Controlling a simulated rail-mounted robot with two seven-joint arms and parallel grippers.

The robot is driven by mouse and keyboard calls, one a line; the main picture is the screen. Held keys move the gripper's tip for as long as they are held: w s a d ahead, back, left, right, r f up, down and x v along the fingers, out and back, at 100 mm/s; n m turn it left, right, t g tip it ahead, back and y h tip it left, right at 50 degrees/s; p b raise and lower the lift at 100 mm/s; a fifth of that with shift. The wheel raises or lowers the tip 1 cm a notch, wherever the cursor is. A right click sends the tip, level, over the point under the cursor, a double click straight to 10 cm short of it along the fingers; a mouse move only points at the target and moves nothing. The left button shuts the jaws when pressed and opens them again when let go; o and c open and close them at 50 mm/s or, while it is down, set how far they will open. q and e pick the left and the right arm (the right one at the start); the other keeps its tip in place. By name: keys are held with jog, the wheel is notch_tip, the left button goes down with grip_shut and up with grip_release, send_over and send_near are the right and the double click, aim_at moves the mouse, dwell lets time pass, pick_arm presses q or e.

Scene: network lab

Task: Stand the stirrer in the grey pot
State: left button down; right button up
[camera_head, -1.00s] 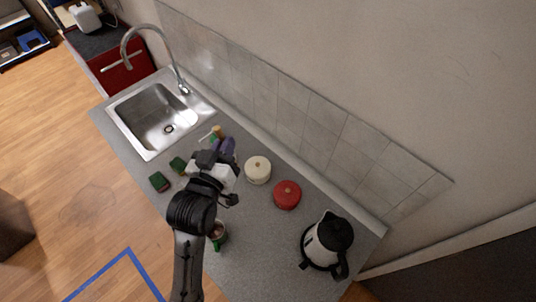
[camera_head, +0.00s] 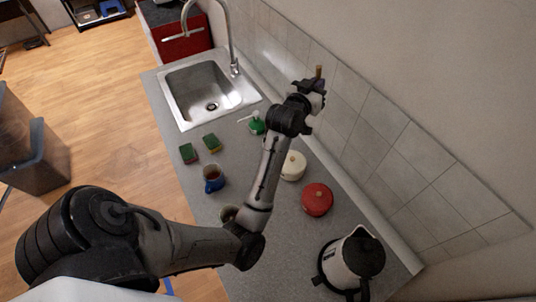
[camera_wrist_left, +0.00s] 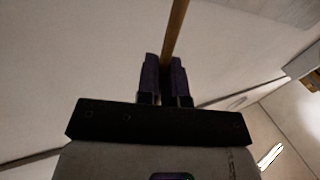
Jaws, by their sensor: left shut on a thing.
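My left gripper (camera_head: 315,87) is shut on the stirrer (camera_head: 319,72), a thin wooden stick. It holds the stick up in the air in front of the tiled wall, above the back of the counter. In the left wrist view the stirrer (camera_wrist_left: 175,28) rises from between the dark fingers (camera_wrist_left: 165,78). I cannot clearly make out a grey pot. A small round vessel (camera_head: 228,212) is partly hidden by my left arm; I cannot tell what it is. My right gripper is not in view.
A cream lidded pot (camera_head: 293,166) and a red lidded pot (camera_head: 317,199) stand beside my left arm. A blue mug (camera_head: 212,179), two sponges (camera_head: 188,152), a green soap bottle (camera_head: 257,124) and a kettle (camera_head: 350,262) are on the counter (camera_head: 280,235). The sink (camera_head: 208,91) is at the back.

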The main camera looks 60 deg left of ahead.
pick_arm(q)
jog(key=s+a+f+n+g+y, duration=0.3)
jog(key=a+f, duration=0.4)
jog(key=f, duration=0.4)
jog(key=s+a+f+n+g+y+b, duration=0.1)
jog(key=s+a+f+n+g+y, duration=0.2)
jog(key=a+f, duration=0.5)
notch_tip(320, 180, down, 4)
jog(key=g+y, duration=0.1)
jog(key=y, duration=0.1)
jog(key=shift+s+a+n+g+y+b, duration=0.25)
jog(key=shift+s+n+g+y+b, duration=0.05)
jog(key=shift+g+y, duration=0.1)
jog(key=shift+r, duration=0.1)
notch_tip(320, 180, down, 10)
jog(key=b, duration=0.2)
jog(key=shift+r, duration=0.2)
jog(key=shift+f+b, duration=0.35)
jog(key=shift+b, duration=0.1)
